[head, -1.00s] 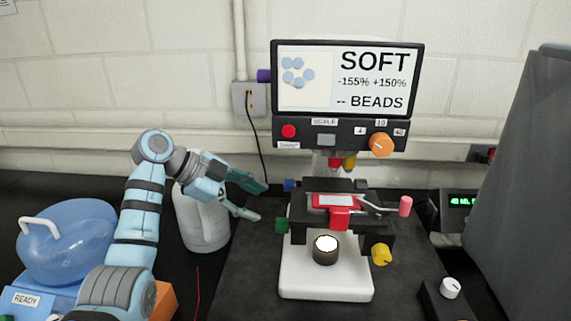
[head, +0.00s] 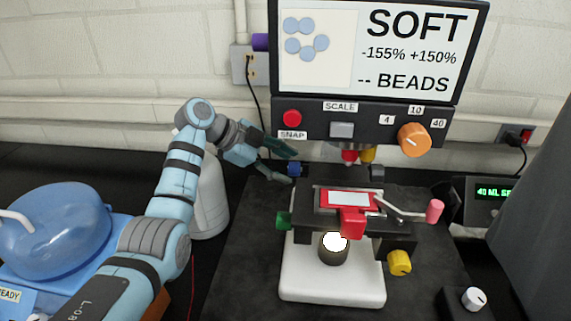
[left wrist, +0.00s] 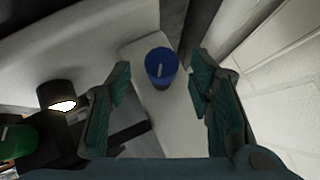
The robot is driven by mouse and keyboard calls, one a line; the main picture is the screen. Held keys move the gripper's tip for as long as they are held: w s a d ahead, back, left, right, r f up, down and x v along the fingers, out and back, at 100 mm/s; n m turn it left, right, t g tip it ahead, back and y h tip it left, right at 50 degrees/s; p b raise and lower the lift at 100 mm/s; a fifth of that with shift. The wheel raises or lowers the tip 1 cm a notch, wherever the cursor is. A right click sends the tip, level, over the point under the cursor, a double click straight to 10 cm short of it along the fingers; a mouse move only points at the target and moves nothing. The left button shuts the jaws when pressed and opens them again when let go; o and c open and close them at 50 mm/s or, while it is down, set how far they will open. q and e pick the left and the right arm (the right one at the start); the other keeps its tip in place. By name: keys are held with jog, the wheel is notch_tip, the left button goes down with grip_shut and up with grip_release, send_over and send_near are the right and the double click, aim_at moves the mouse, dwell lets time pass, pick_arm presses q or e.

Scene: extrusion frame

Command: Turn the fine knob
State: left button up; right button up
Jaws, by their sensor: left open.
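A microscope with a screen (head: 362,45) reading SOFT stands in the middle of the head view. A small blue knob (head: 295,170) sits on its left side; in the left wrist view the blue knob (left wrist: 161,67) shows a pale line on its face. A green knob (head: 283,220) is lower on the same side. No label names the fine knob. My left gripper (head: 287,167) is open and empty at the blue knob. In the left wrist view the knob lies between the fingers, near the tips, touching neither. My right gripper is out of view.
A red slide holder (head: 353,222) sits on the stage, with a pink-ended lever (head: 435,211) at right. A white bottle (head: 209,200) stands behind my left arm.

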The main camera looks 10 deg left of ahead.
pick_arm(q)
jog(key=shift+w+d+f, duration=0.4)
jog(key=shift+w+f, duration=0.05)
jog(key=shift+f, duration=0.1)
jog(key=shift+s+a+r, duration=0.1)
jog(key=shift+s, duration=0.05)
jog(key=c, duration=0.4)
grip_shut()
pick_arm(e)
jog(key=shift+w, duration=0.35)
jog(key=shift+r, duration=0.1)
pick_arm(q)
jog(key=shift+s+f+m+t+h+p, duration=0.2)
jog(key=shift+m+t+h+p, duration=0.15)
jog(key=shift+m+t, duration=0.7)
jog(key=shift+s+f+m+t+h+p, duration=0.2)
jog(key=shift+m+t+p, duration=0.3)
jog(key=shift+t, duration=0.95)
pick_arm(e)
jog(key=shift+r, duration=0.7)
